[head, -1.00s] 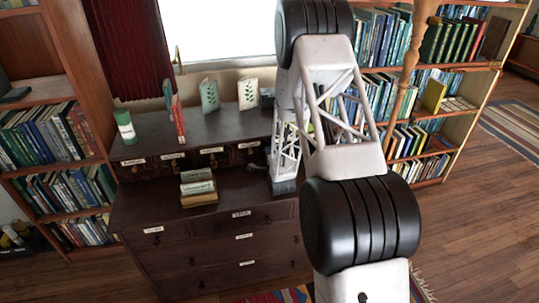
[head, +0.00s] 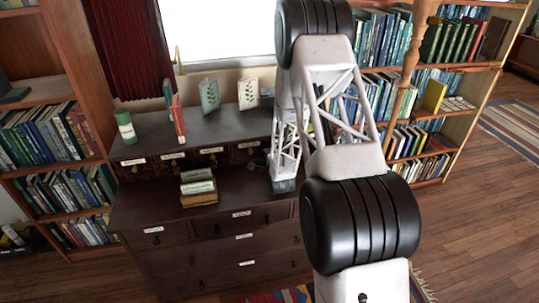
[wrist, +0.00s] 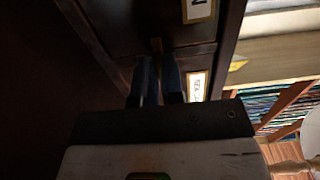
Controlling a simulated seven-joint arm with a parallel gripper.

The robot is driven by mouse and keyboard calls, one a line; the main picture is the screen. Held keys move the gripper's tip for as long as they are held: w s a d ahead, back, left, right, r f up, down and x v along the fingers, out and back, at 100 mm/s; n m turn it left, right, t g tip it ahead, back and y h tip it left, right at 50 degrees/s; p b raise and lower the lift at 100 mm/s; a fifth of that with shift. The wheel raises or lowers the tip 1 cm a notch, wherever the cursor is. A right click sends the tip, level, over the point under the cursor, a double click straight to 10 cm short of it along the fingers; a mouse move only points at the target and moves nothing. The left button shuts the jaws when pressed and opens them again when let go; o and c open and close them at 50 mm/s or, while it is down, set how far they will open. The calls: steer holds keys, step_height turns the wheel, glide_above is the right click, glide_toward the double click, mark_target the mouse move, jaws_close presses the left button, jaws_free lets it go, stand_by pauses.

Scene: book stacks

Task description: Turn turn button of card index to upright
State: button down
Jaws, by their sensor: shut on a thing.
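The card index (head: 165,172) is a dark wooden cabinet with a row of small labelled drawers, left of my arm in the head view. In the wrist view its dark front (wrist: 110,25) fills the upper left. The turn button (wrist: 156,46) is a small brown strip there, at a seam between drawer fronts. My gripper (wrist: 158,80) has its two bluish fingers close together at the button's near end, shut on it. The fingers hide part of the button, and its exact tilt is hard to tell. In the head view my lattice arm link hides the button and fingertips.
Wooden floor (head: 470,240) is open at right.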

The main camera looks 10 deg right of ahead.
steer(key=shift+m, duration=0.3)
steer(key=m, duration=1)
steer(key=shift+m, duration=2)
steer(key=c, duration=1.2)
jaws_free()
steer(key=shift+c, duration=0.2)
